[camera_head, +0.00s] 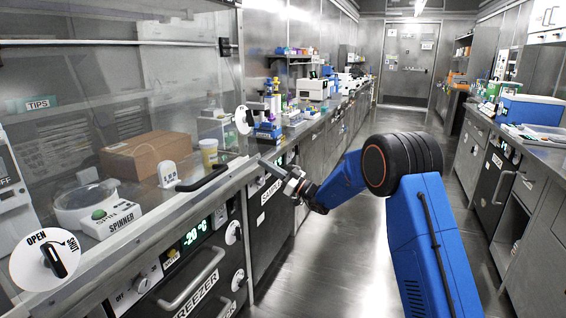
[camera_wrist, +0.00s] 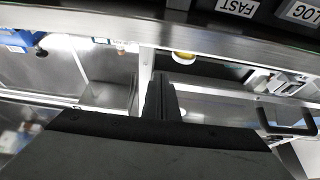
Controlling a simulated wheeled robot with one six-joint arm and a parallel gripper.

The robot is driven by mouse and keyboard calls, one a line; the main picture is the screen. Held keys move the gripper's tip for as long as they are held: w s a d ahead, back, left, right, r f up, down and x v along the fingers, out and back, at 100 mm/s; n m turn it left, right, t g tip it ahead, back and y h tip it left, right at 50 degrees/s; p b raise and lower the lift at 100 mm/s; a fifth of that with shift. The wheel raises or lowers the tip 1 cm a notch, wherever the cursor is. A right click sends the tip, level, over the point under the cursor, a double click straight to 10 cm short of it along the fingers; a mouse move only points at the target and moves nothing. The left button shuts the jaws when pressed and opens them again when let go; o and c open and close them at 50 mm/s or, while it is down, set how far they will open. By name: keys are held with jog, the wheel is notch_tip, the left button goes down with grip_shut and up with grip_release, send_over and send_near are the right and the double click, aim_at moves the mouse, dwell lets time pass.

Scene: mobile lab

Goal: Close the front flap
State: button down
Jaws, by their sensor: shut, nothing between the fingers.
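In the head view, a clear front pane (camera_head: 120,95), which looks like the front flap, stands over the left bench. A black bar handle (camera_head: 203,178) sits near its lower edge; a similar handle (camera_wrist: 290,122) shows at the right of the wrist view. Round OPEN/SHUT dials with black levers sit at the near left (camera_head: 45,260) and far end (camera_head: 243,120). I cannot tell exactly how far the pane stands open. My gripper (camera_head: 272,170) is shut and empty, right of the handle and apart from it. Its dark fingers (camera_wrist: 161,98) also show in the wrist view.
A freezer (camera_head: 190,275) with a bar handle is below. Several instruments stand farther along the left bench. The aisle floor (camera_head: 330,260) is clear; a right bench (camera_head: 540,150) lines it.

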jog(key=shift+w+a+f, duration=0.15)
jog(key=shift+w+a, duration=0.1)
jog(key=shift+a, duration=0.4)
jog(key=shift+w+a+f, duration=0.1)
jog(key=shift+w+a, duration=0.1)
jog(key=shift+a, duration=0.4)
jog(key=shift+w+a+f, duration=0.15)
jog(key=shift+w+a, duration=0.1)
jog(key=shift+a, duration=0.4)
jog(key=shift+d, duration=0.1)
